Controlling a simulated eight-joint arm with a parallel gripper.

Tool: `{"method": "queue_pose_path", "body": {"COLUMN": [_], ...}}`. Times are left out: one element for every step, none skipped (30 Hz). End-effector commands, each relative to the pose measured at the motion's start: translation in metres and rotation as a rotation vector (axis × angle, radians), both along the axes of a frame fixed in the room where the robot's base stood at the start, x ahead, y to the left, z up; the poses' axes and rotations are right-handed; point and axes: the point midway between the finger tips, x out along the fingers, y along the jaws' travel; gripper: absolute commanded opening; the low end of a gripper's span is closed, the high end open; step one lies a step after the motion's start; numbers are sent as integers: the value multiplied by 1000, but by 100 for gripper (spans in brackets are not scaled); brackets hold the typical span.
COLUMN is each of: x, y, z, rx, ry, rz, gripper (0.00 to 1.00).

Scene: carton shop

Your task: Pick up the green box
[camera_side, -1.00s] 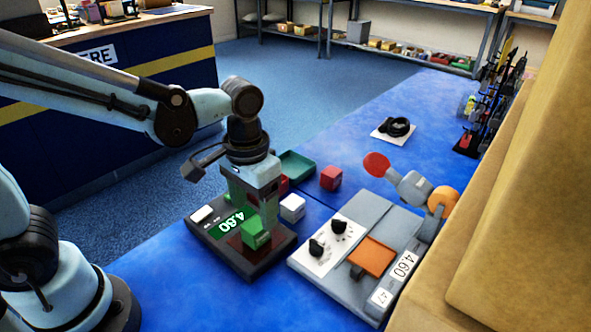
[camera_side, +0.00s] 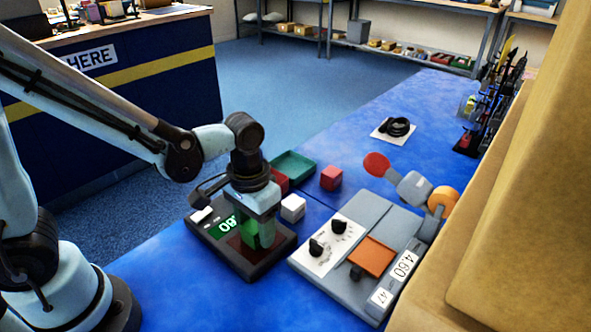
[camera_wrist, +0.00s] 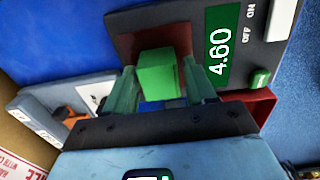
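The green box (camera_side: 250,238) sits on the dark red plate (camera_side: 236,246) of a black scale (camera_side: 262,263) with a lit green display. My gripper (camera_side: 260,236) is down over the scale with its fingers on both sides of the box. In the wrist view the green box (camera_wrist: 160,76) lies between the two pale green fingers of my gripper (camera_wrist: 162,78). The fingers look open, with a narrow gap at the right side of the box. In the side view a finger hides part of the box.
A red cube (camera_side: 331,178) and a green tray (camera_side: 293,168) are farther back. A grey device with knobs (camera_side: 372,222) and an orange plate (camera_side: 371,257) stands to the right. Tan cartons (camera_side: 530,170) fill the right edge.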

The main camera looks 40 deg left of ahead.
Motion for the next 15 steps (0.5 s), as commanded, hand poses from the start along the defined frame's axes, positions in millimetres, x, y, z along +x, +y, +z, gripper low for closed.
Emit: {"method": "queue_pose_path", "body": {"x": [0, 0, 0, 0, 0, 0, 0, 0, 0, 0, 0, 0, 0, 0, 0], "y": [0, 0, 0, 0, 0, 0, 0, 0, 0, 0, 0, 0, 0, 0, 0], "z": [0, 0, 0, 0, 0, 0, 0, 0, 0, 0, 0, 0, 0, 0, 1], "rx": [0, 0, 0, 0, 0, 0, 0, 0, 0, 0, 0, 0, 0, 0, 0], "ry": [0, 0, 0, 0, 0, 0, 0, 0, 0, 0, 0, 0, 0, 0, 0], "rz": [0, 0, 0, 0, 0, 0, 0, 0, 0, 0, 0, 0, 0, 0, 0], "gripper": [47, 43, 36, 32, 27, 21, 17, 15, 10, 10, 10, 10, 10, 10, 10]}}
